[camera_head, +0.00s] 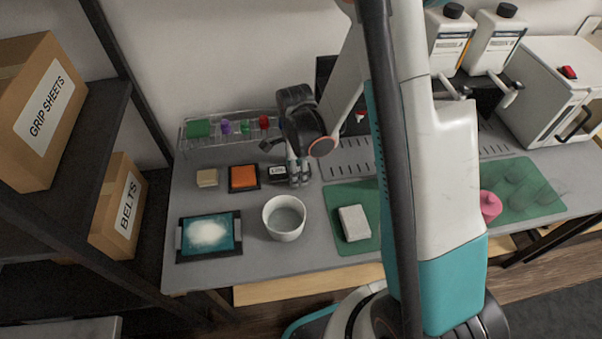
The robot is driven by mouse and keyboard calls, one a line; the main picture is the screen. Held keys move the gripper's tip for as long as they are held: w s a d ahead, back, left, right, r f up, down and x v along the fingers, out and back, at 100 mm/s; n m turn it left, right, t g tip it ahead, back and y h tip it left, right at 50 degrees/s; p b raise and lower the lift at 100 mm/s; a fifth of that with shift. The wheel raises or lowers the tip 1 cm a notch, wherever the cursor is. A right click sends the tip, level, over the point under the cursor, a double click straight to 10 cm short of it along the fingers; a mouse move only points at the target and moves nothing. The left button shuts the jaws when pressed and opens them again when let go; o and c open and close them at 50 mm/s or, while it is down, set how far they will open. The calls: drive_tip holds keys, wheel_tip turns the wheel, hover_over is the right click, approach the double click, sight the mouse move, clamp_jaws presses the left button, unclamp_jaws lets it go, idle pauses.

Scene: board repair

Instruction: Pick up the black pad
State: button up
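A small black pad-like block (278,173) with pale lettering on its front lies on the grey bench, to the right of an orange pad. My gripper (298,182) points down just to the right of the black block, with its fingers low near the bench top. The fingers look close together, but the view is too small to tell whether they are open or shut. I cannot tell whether they touch the block. The gripper's body hides the area behind it.
An orange pad (243,178) in a dark frame and a beige pad (207,177) sit to the left. A wire rack (188,144) stands behind. A white bowl (284,232), a teal tray (182,236) and a green mat (362,242) with a white block lie in front.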

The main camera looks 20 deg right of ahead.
drive_tip(key=shift+c, duration=0.3)
drive_tip(key=c, duration=1)
drive_tip(key=shift+o, duration=0.2)
drive_tip(key=shift+r, duration=0.1)
wheel_tip(320, 180, up, 20)
drive_tip(key=p, duration=0.7)
drive_tip(key=shift+o, duration=1.3)
drive_tip(key=shift+c, duration=1.4)
